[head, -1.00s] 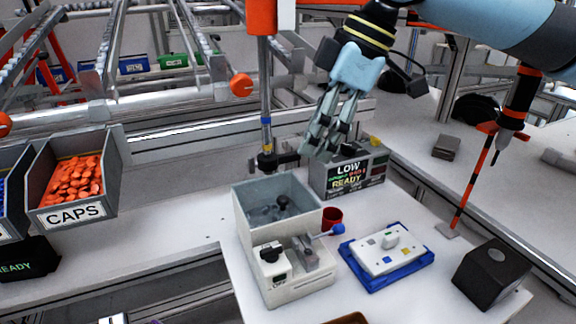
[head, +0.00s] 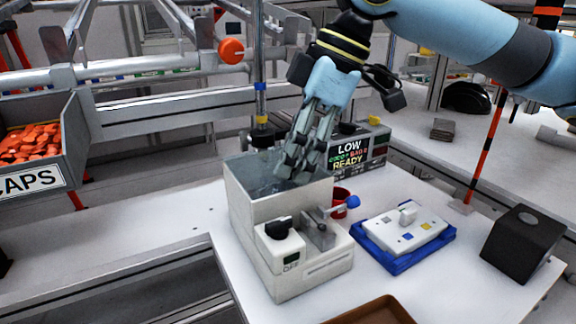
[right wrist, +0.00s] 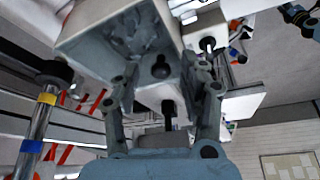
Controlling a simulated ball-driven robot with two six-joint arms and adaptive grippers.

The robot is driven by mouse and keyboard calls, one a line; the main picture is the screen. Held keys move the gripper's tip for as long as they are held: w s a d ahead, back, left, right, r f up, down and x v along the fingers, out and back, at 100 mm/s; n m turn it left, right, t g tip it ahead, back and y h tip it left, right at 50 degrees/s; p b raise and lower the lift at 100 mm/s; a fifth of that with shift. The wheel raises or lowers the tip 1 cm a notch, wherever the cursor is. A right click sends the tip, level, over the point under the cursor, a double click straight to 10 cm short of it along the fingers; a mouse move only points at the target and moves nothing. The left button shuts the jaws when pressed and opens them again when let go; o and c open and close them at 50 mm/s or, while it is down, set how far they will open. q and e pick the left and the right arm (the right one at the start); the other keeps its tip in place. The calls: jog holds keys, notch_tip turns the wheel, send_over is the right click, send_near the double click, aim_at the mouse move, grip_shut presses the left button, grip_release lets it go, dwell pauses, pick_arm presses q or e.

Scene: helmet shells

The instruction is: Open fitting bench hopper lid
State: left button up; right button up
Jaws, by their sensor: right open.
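The fitting bench hopper (head: 262,207) is a pale box-shaped bin at the centre of the head view. Its top looks grey and see-through, with grey shapes below it. In the right wrist view a black knob (right wrist: 160,68) shows on the hopper top, between my fingers and apart from them. My right gripper (head: 300,168) is open, pointing down over the right part of the hopper top. It hides the knob in the head view. Whether the fingertips touch the top cannot be told.
The hopper's front has a black dial (head: 279,228) and a blue-tipped lever (head: 347,202). A display box (head: 352,152) stands behind. A red cup (head: 340,194), a blue tray (head: 405,260) with a white plate and a black block (head: 522,243) stand right. An orange-filled bin (head: 75,135) is left.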

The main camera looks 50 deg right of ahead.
jog(key=shift+s+r, duration=0.1)
jog(key=shift+c, duration=0.8)
grip_shut()
pick_arm(q)
jog(key=shift+s, duration=0.5)
jog(key=shift+w, duration=0.15)
jog(key=shift+r, duration=0.1)
